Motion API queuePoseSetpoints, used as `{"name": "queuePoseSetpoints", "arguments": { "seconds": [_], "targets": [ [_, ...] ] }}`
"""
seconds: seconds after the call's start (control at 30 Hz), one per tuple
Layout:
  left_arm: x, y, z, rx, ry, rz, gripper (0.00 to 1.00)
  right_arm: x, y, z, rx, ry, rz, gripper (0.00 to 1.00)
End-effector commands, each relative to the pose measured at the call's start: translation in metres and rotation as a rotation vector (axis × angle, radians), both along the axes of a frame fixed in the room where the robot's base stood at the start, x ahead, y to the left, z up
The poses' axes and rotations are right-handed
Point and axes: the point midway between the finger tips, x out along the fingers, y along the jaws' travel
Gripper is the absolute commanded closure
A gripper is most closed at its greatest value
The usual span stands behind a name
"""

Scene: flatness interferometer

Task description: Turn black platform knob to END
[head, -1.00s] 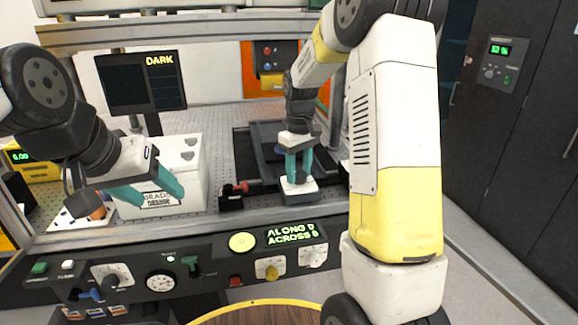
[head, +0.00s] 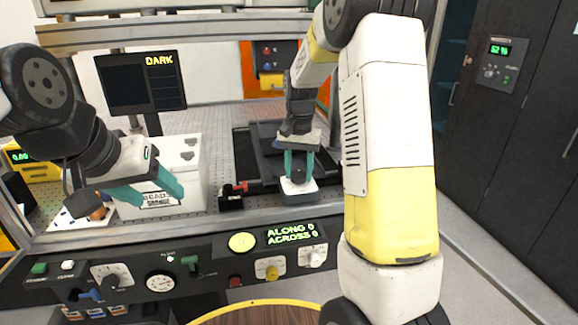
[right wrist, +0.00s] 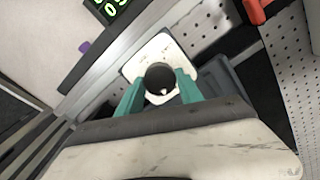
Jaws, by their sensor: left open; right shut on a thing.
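The black platform knob (right wrist: 159,76) sits on a white plate (right wrist: 150,57) on top of a grey block, near the front of the platform. A small pale mark shows on the knob's lower edge in the right wrist view. My right gripper (right wrist: 160,89) has its teal fingers closed on either side of the knob. In the head view the knob (head: 298,177) shows between the fingers of my right gripper (head: 299,170). I cannot read any END marking. My left gripper (head: 150,192) is open and empty, in front of a white lettered box (head: 185,155).
A control panel (head: 215,268) with dials, knobs and a green ALONG/ACROSS display (head: 291,233) runs along the front. A monitor (head: 140,82) reading DARK stands behind. A red-handled black part (head: 231,201) lies left of the knob. My right arm covers the area to the right.

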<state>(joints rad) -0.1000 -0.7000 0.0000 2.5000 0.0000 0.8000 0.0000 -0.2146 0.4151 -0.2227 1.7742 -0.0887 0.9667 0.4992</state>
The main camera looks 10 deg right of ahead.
Motion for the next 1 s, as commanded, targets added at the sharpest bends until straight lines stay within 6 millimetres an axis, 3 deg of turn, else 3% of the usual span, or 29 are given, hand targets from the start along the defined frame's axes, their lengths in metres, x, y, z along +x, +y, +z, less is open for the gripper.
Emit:
{"name": "queuePoseSetpoints", "arguments": {
  "seconds": [1.0],
  "targets": [
    [0.0, 0.0, 0.0, 0.0, 0.0, 0.0, 0.42, 0.0014, -0.0005, 0.0019, 0.001, -0.007, -0.95, 0.97]
  ]
}}
